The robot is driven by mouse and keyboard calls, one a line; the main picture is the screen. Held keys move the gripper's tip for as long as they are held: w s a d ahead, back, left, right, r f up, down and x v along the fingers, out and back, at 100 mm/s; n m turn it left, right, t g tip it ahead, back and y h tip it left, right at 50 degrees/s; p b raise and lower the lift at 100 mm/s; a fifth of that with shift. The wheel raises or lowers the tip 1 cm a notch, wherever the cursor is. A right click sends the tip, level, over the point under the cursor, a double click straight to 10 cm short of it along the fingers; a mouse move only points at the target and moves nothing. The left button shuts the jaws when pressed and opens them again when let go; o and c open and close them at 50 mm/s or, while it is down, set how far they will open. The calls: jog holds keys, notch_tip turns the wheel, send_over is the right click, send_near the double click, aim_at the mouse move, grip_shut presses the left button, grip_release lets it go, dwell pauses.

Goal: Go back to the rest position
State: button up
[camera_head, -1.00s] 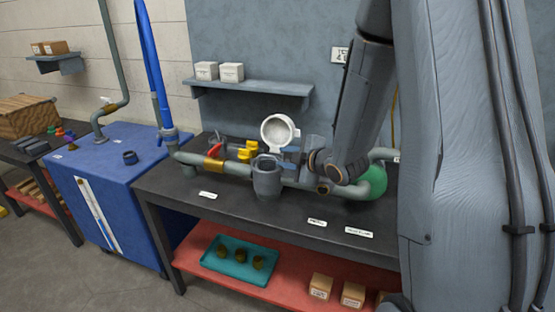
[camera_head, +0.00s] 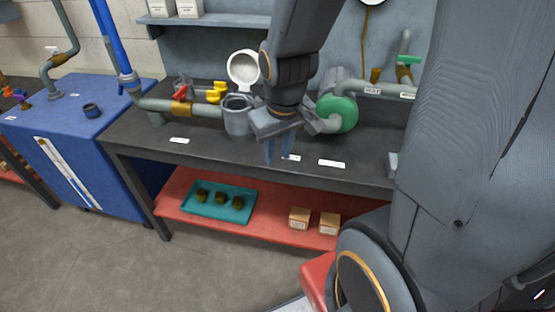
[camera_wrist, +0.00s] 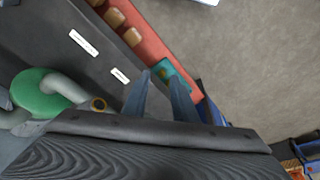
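My gripper (camera_head: 277,150) hangs in front of the pipework over the dark workbench (camera_head: 215,150) in the head view, with its blue-grey fingers pointing down. In the wrist view my gripper (camera_wrist: 160,88) shows two fingers with a gap between them and nothing held there. The grey strainer pot (camera_head: 237,116) with its white round lid (camera_head: 243,69) raised stands to the left of my gripper. The green round motor (camera_head: 337,114) sits to its right and also shows in the wrist view (camera_wrist: 40,95).
A red lower shelf (camera_head: 270,228) holds a teal tray (camera_head: 232,213) with several dark round parts and two small boxes (camera_head: 300,217). A blue cabinet (camera_head: 75,150) stands at the left. The floor in front (camera_head: 110,265) is clear.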

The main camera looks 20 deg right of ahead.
jog(key=shift+s+a+r+m+g, duration=0.1)
jog(key=shift+s+a+m+g, duration=0.15)
jog(key=shift+s, duration=0.3)
jog(key=shift+s+a+r+m+g, duration=0.15)
jog(key=shift+s+a+m, duration=0.1)
jog(key=shift+s, duration=0.35)
jog(key=shift+s+a+f+m+g, duration=0.1)
jog(key=shift+s+a+m+g, duration=0.15)
jog(key=shift+s, duration=0.3)
